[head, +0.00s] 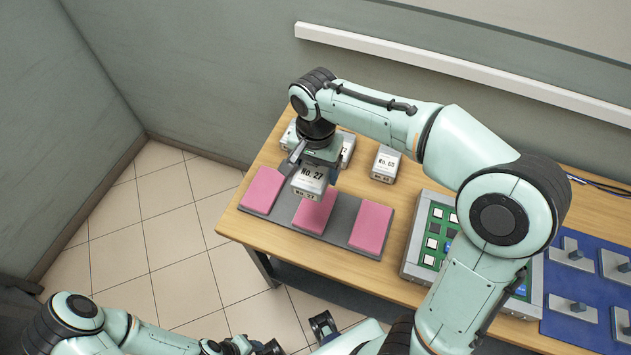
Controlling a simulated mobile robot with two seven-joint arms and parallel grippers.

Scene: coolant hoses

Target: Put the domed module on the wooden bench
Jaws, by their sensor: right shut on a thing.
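My right gripper (316,172) is shut on a light grey block labelled No. 27 (308,184). The block is just over the middle pink pad (314,212) of a grey tray on the wooden bench (397,242); I cannot tell whether it touches the pad. I cannot make out a dome on any block, so I cannot tell which one is the domed module. My left arm is low at the bottom edge, and its gripper (322,326) is only partly visible, away from the bench.
A block labelled No. 63 (385,164) stands on the bench behind the tray (338,243). More blocks (347,147) are partly hidden behind my right gripper.

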